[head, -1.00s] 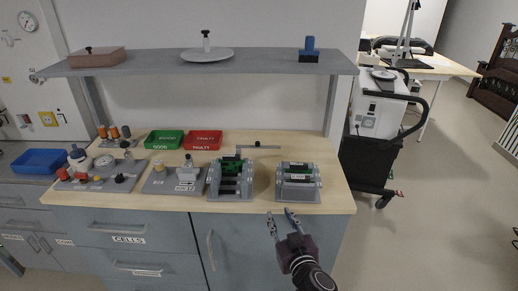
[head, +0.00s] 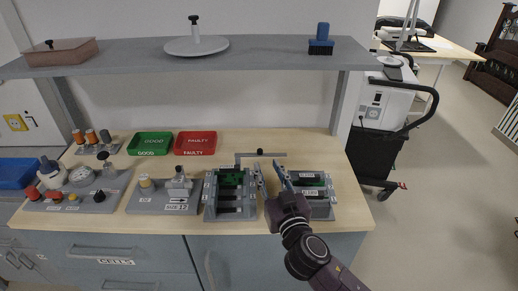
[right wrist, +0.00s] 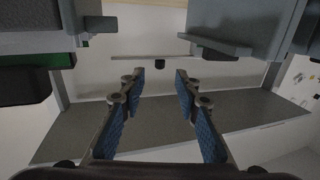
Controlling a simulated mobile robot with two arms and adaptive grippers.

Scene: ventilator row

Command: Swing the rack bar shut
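The rack bar (head: 272,155) is a thin grey bar with a black knob. In the head view it runs left to right behind the two grey racks, standing out from the left rack (head: 230,213) toward the right. It also shows in the right wrist view (right wrist: 135,58), its knob ahead of my fingertips. My right gripper (head: 270,174) is open and empty, over the gap between the left rack and the right rack (head: 320,211), in front of the bar and apart from it. It partly hides the right rack. My left gripper is not in view.
Green (head: 152,145) and red (head: 195,144) trays stand at the back left. A grey plate with small parts (head: 147,206) lies left of the racks. A shelf (head: 255,58) spans above the table. The wooden table top (head: 350,190) is clear at right.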

